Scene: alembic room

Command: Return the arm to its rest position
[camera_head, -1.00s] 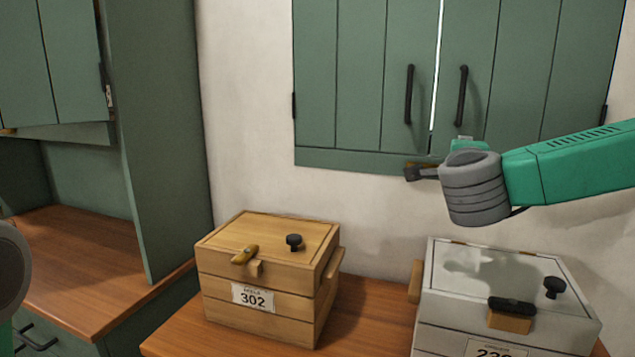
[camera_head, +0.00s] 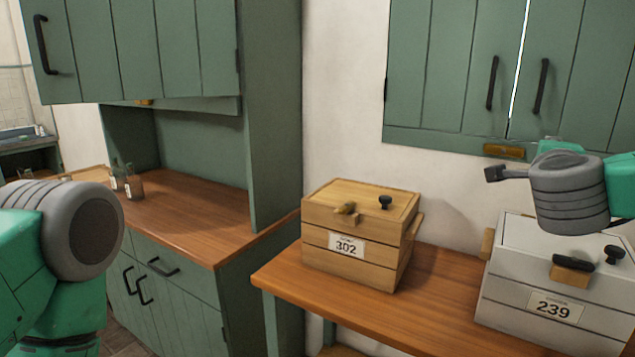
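My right arm comes in from the right edge, and its gripper (camera_head: 497,173) points left in front of the white wall, above the white box. Its dark fingertip end is small and seen from the side, so I cannot tell whether it is open or shut. I see nothing held in it. My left arm shows as a green and grey link at the left edge. Its gripper is out of view.
Green wall cabinet doors (camera_head: 470,70) are above. A green cupboard with a wooden counter (camera_head: 190,215) holds small jars (camera_head: 134,187) at left.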

